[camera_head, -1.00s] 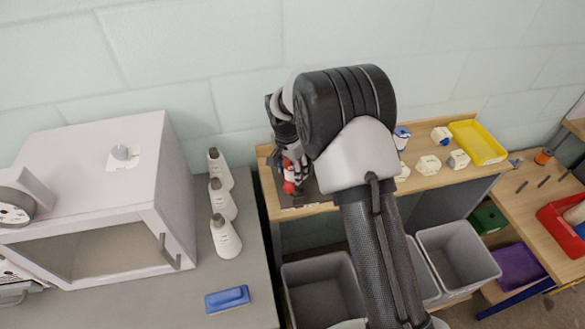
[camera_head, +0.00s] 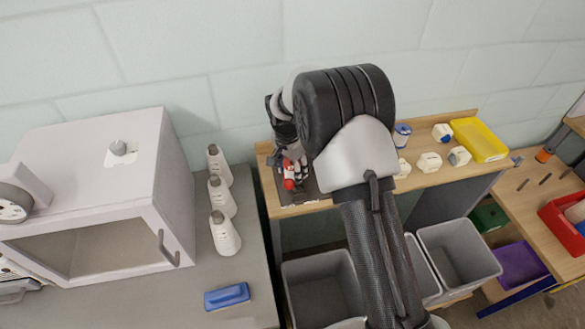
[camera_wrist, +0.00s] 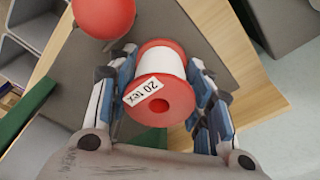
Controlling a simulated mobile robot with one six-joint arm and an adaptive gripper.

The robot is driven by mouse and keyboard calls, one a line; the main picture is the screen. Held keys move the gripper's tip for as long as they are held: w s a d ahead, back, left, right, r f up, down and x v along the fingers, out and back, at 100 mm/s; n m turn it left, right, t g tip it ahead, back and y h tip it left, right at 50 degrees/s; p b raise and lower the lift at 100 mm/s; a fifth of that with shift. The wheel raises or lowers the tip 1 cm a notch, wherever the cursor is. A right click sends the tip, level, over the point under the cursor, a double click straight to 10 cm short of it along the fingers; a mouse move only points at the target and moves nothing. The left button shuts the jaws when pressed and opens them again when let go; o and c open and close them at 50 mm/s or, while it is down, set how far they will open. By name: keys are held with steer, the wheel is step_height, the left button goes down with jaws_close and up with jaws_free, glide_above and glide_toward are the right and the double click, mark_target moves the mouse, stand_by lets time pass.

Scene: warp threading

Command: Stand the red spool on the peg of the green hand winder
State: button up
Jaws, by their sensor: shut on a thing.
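The red spool (camera_wrist: 160,90) has red flanges, white thread and a "20 tex" label. In the wrist view it sits between the blue-and-white fingers of my gripper (camera_wrist: 163,80), which is shut on it. In the head view my gripper (camera_head: 290,163) hangs over the left end of the wooden bench and mostly hides the spool. A round red knob (camera_wrist: 104,14) is close to the spool in the wrist view, perhaps part of the winder. A green strip (camera_wrist: 26,116) shows at left; I cannot tell whether it belongs to the green hand winder. No peg can be made out.
A dark mat (camera_head: 306,194) lies under my gripper on the wooden bench (camera_head: 428,180). Several white pieces, a blue spool (camera_head: 402,135) and a yellow tray (camera_head: 480,140) stand to the right. Grey bins (camera_head: 325,290) are below.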

steer(key=o, duration=1.2)
steer(key=shift+c, duration=0.2)
steer(key=r, duration=0.8)
steer(key=s+a+r, duration=0.1)
steer(key=r, duration=0.3)
steer(key=s+d+r+n+t, duration=0.1)
steer(key=s+d+r+n, duration=0.1)
steer(key=s+d+r, duration=0.45)
steer(key=s+d+r+n+t, duration=0.1)
steer(key=s+d+r+n, duration=0.15)
steer(key=s+r, duration=0.65)
steer(key=s+d+f+n, duration=0.1)
steer(key=s+d+n, duration=0.1)
steer(key=s, duration=0.7)
steer(key=s+d+f+n+t+y, duration=0.1)
steer(key=s+d+n, duration=0.1)
steer(key=s, duration=0.8)
steer(key=shift+s+t, duration=0.2)
steer(key=shift+t, duration=0.1)
